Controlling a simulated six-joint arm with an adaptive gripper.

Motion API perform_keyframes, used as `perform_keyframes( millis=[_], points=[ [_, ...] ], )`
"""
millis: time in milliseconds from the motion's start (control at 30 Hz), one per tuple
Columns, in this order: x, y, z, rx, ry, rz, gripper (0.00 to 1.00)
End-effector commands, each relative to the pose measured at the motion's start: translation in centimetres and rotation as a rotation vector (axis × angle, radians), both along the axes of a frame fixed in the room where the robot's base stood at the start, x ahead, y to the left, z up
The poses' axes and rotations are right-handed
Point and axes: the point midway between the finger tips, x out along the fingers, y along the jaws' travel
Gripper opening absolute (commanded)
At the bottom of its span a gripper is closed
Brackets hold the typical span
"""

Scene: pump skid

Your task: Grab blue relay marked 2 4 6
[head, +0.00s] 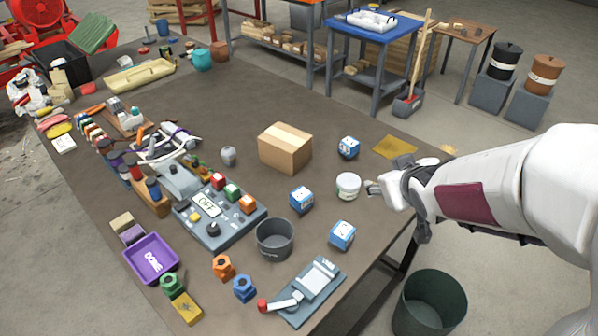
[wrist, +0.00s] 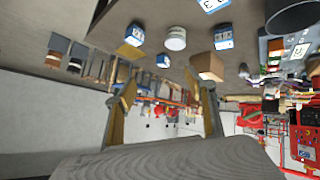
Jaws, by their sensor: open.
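Three blue-and-white relays stand on the table in the head view: one behind the white jar (head: 349,148), one left of it (head: 302,199), and one in front of it (head: 342,234). Their markings are too small to read there, so I cannot tell which is 2 4 6. In the wrist view, blue-and-white blocks show at the top edge (wrist: 212,5), near the cardboard box (wrist: 223,36), and left of the jar (wrist: 135,35); the top one bears partly cut-off digits. My gripper (head: 373,188) is open and empty, right beside the jar; its spread fingers show in the wrist view (wrist: 166,103).
The white jar (head: 348,186) stands among the relays. A cardboard box (head: 285,148) is behind, a grey bucket (head: 275,239) to the left, and a control panel marked OFF (head: 220,213) further left. A yellow cloth (head: 394,147) lies near the right table edge. A green bin (head: 430,305) stands below.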

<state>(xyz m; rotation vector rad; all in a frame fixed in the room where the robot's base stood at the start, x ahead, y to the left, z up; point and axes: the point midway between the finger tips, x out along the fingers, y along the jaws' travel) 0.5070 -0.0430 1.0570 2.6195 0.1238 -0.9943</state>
Motion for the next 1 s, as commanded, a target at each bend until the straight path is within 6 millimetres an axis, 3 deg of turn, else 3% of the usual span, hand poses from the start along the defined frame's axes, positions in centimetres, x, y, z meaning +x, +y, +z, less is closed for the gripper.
perform_keyframes(
  millis=[200,500,1000],
  points=[
    [2.9,1.1,-2.7,0.016,-0.036,0.087,0.55],
    [5.7,3.5,-6.6,0.073,-0.087,0.219,0.55],
    [6.9,8.7,-13.0,0.266,-0.164,0.426,0.55]
  ],
)
